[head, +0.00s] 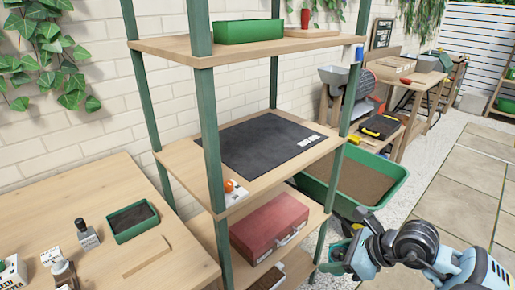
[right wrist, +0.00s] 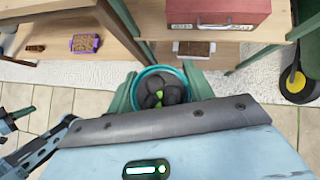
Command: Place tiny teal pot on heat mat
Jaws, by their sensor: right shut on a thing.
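The tiny teal pot (right wrist: 161,76) is round, with dark stones and a bit of green inside, and shows between the fingers in the right wrist view. My right gripper (head: 345,255) is shut on it, low in front of the shelf's right end in the head view. There the pot is mostly hidden by the gripper. The heat mat (head: 262,143) is a flat black sheet with a white label on the middle shelf. The gripper is below and to the right of it, apart from it. My left gripper does not show.
Green shelf posts (head: 209,140) stand in front of the mat. An orange-topped item (head: 230,190) sits at the middle shelf's front left. A red toolbox (head: 270,227) is on the shelf below. A green tub of soil (head: 365,180) stands behind the right end. The mat's surface is clear.

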